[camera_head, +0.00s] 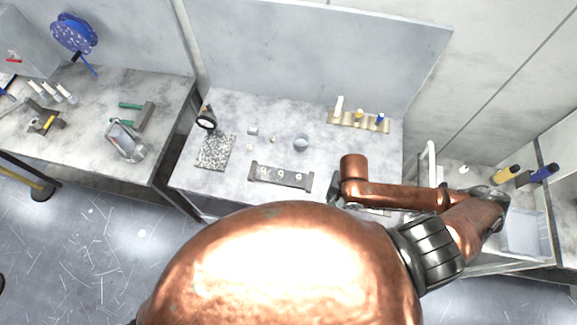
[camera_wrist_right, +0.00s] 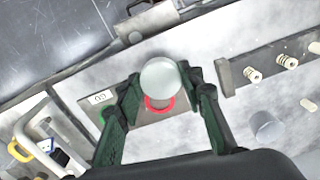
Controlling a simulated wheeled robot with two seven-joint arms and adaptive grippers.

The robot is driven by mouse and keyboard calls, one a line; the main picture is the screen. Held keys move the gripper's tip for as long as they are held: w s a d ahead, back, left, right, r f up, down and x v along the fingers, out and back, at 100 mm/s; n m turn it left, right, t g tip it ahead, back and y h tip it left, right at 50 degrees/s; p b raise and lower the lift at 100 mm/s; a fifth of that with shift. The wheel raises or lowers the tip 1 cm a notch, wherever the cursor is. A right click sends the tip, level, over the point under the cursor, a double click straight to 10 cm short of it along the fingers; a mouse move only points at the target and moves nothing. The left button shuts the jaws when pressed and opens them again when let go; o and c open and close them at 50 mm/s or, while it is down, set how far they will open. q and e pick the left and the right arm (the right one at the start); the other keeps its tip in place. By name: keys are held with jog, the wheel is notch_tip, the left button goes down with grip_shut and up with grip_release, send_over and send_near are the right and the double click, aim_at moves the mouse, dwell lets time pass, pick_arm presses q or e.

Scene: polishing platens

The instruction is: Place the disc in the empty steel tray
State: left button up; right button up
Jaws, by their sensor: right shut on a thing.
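The disc (camera_wrist_right: 161,75) is round, pale and glassy. In the right wrist view it sits between the green fingers of my right gripper (camera_wrist_right: 163,84), which is shut on it. Below the disc in that view is a grey steel tray (camera_wrist_right: 124,112) with a small white label and a red ring that the disc partly covers. I cannot tell whether disc and tray touch. In the head view my copper right arm hides the disc and most of this tray. My left gripper is not in view.
A dark holder (camera_head: 281,176) with several pale pieces lies on the bench left of my right arm. A speckled mat (camera_head: 215,151), a small cup (camera_head: 301,141) and a tan rack (camera_head: 357,121) stand further back. A white curved handle (camera_wrist_right: 40,128) shows at the wrist view's left.

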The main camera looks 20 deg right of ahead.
jog(key=w+f+b, duration=0.3)
jog(key=w+b, duration=0.3)
jog(key=b, duration=0.2)
send_over(320, 184)
jog(key=s, duration=0.1)
notch_tip(320, 184, down, 6)
jog(key=shift+d+r+p, duration=0.1)
jog(key=shift+r+p, duration=0.15)
jog(key=shift+p, duration=0.05)
jog(key=shift+w+f, duration=0.35)
jog(key=shift+f, duration=0.1)
jog(key=shift+w+f+p, duration=0.2)
jog(key=shift+f+p, duration=0.1)
jog(key=shift+f, duration=1.45)
jog(key=shift+f, duration=0.15)
jog(key=o, duration=0.9)
